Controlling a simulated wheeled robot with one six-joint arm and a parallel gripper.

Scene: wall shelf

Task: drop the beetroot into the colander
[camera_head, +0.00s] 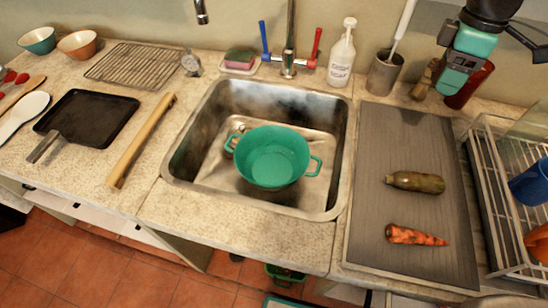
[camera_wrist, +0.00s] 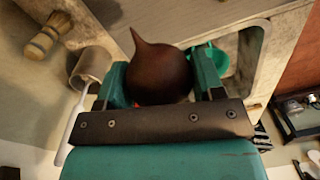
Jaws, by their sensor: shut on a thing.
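The beetroot (camera_wrist: 162,75) is dark red-brown, round, with a pointed root tip. My gripper (camera_wrist: 160,88) is shut on it, with a teal finger on each side. In the head view my gripper (camera_head: 460,72) is at the upper right, above the back of the counter and well to the right of the sink; I cannot make out the beetroot there. The green colander (camera_head: 272,160) has two side handles, sits in the sink and looks empty. Part of it shows behind the right finger in the wrist view (camera_wrist: 216,57).
The steel sink (camera_head: 185,150) lies left of a grey board (camera_head: 385,230) bearing a cucumber-like vegetable (camera_head: 415,182) and a carrot (camera_head: 415,236). A soap bottle (camera_head: 342,55), utensil pot (camera_head: 384,75) and tap (camera_head: 290,45) stand along the back. A dish rack (camera_head: 500,190) is at right.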

